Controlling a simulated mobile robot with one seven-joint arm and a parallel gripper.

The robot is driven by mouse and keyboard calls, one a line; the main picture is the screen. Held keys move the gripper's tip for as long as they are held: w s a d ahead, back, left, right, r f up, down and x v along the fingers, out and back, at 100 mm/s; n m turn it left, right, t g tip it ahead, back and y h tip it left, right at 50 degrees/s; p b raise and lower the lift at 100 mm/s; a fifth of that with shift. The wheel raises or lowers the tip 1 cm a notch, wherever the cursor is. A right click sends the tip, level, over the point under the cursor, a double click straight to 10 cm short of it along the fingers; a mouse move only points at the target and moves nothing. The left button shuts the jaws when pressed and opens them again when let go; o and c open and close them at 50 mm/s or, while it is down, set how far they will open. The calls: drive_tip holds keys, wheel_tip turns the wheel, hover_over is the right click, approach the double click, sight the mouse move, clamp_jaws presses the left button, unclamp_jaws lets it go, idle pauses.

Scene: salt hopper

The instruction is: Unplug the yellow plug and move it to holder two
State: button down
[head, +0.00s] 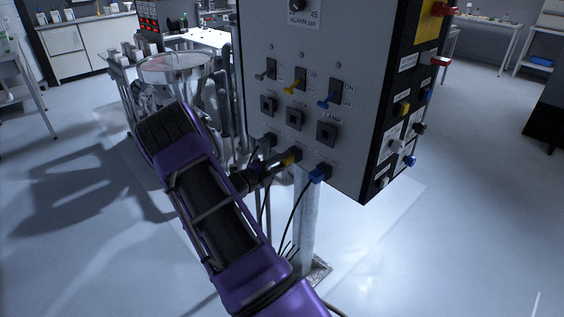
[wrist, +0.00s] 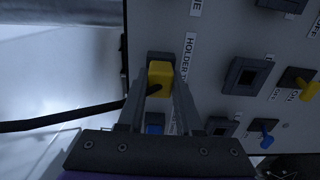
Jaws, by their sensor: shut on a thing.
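The yellow plug (wrist: 159,76) is between my gripper's (wrist: 160,92) fingers, which are shut on it. In the wrist view its nose is at a dark square holder (wrist: 158,57) beside a label reading "HOLDER T…", partly cut by my finger. I cannot tell how deep it sits. In the head view the yellow plug (head: 289,160) is at the middle spot of the panel's lower row, with my gripper (head: 275,165) reaching it from the left. Its black cord (wrist: 75,118) runs left. The middle upper socket (head: 295,119) is empty; it also shows in the wrist view (wrist: 245,76).
A blue plug (head: 319,174) sits right of the yellow one in the lower row. Grey, yellow (head: 294,86) and blue toggle switches line the panel (head: 345,55) above the sockets. The panel's black side carries more plugs and knobs.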

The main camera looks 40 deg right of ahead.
drive_tip(key=shift+d, duration=0.15)
unclamp_jaws()
idle(0.4)
drive_tip(key=shift+a, duration=0.2)
drive_tip(key=a, duration=0.2)
drive_tip(key=a+p, duration=0.2)
drive_tip(key=a, duration=0.1)
drive_tip(key=shift+s+a, duration=0.25)
drive_tip(key=shift+a, duration=0.1)
idle(0.7)
drive_tip(key=a, duration=0.5)
drive_tip(key=s+a, duration=0.1)
drive_tip(key=a, duration=1.1)
drive_tip(key=shift+s+a, duration=0.15)
drive_tip(key=shift+a, duration=0.05)
